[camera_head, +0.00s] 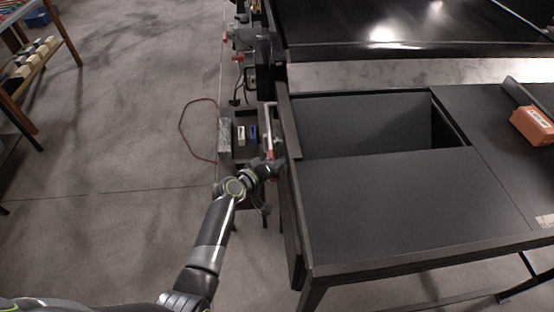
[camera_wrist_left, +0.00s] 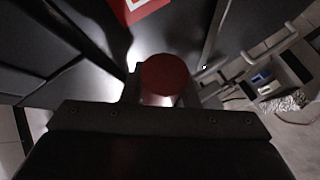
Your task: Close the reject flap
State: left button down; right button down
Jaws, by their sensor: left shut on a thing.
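My left gripper (camera_head: 278,163) is at the left side of the dark table, beside an upright red and white lever (camera_head: 270,128). In the left wrist view a round red knob (camera_wrist_left: 165,76) sits at the jaws, and the gripper is shut on it. The gripper's body hides how the knob joins the lever. The table top has a rectangular opening (camera_head: 365,125) with dark inner walls. I cannot tell for sure which panel is the reject flap. My right gripper is not in view.
An orange box (camera_head: 535,125) lies on the table at the right. A conveyor belt (camera_head: 400,25) runs at the back. A small side shelf (camera_head: 240,138) with small parts stands left of the table. The floor (camera_head: 110,160) at the left is mostly clear.

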pick_arm(q)
jog(key=shift+r, duration=0.15)
jog(key=c, duration=1.4)
grip_release()
jog(key=b+v, duration=0.3)
jog(key=v, duration=1.4)
jog(key=shift+s, duration=0.15)
jog(key=shift+a, duration=0.1)
jog(key=shift+c, duration=0.4)
